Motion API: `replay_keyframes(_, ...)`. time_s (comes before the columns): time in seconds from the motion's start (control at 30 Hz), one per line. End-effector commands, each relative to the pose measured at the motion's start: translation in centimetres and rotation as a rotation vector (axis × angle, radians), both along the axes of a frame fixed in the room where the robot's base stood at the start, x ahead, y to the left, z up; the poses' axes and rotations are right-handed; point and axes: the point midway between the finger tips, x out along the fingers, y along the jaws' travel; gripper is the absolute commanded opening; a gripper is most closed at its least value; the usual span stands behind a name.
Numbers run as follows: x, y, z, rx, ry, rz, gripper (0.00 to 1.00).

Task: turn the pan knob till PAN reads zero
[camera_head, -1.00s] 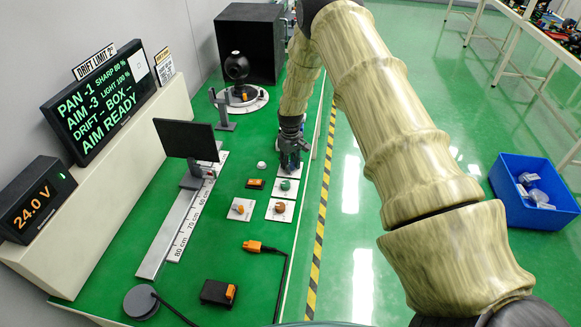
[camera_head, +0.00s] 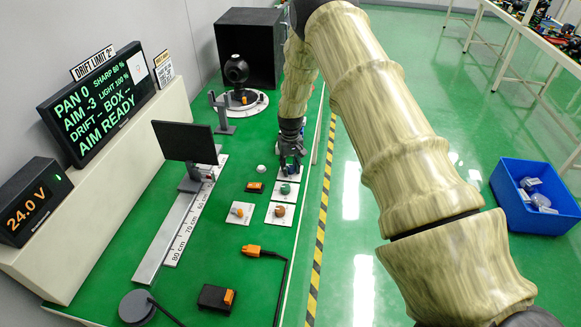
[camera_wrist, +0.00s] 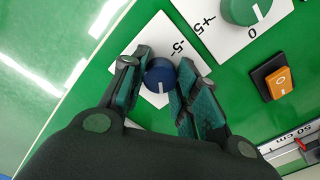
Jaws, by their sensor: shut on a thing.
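The black display (camera_head: 98,103) at the left of the head view reads PAN 0, AIM -3, DRIFT –, BOX – and AIM READY in green. A blue knob (camera_wrist: 160,78) with a white pointer line stands on a white card (camera_wrist: 176,37) marked -5. My gripper (camera_wrist: 163,64) has its two teal-padded fingers on opposite sides of the knob and is shut on it. In the head view my gripper (camera_head: 290,163) is low at the right edge of the green bench, and it hides the knob.
A green knob (camera_wrist: 245,10) on a card and an orange switch (camera_wrist: 281,82) are near the gripper. A ruled rail (camera_head: 183,222) carries a dark screen (camera_head: 185,141). A black camera ball (camera_head: 236,70) stands at the back before a black box (camera_head: 249,40).

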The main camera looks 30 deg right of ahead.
Motion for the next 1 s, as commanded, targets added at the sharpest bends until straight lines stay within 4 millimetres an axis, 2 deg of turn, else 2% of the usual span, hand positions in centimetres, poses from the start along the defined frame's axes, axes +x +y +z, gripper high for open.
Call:
replay_keyframes(0.03, 0.1, -0.1, 0.0, -0.001, -0.002, 0.0, 0.06)
replay_keyframes(0.07, 0.1, -0.1, 0.0, -0.001, -0.002, 0.0, 0.36)
replay_keyframes(0.17, 0.1, -0.1, 0.0, -0.001, -0.001, 0.0, 0.53)
replay_keyframes(0.57, 0.1, 0.0, 0.4, 0.0, -0.001, 0.002, 0.53)
replay_keyframes(0.77, 0.1, 0.0, 2.8, 0.0, -0.003, 0.002, 0.53)
replay_keyframes(1.0, 0.1, 0.0, 7.2, 0.0, -0.002, 0.002, 0.53)
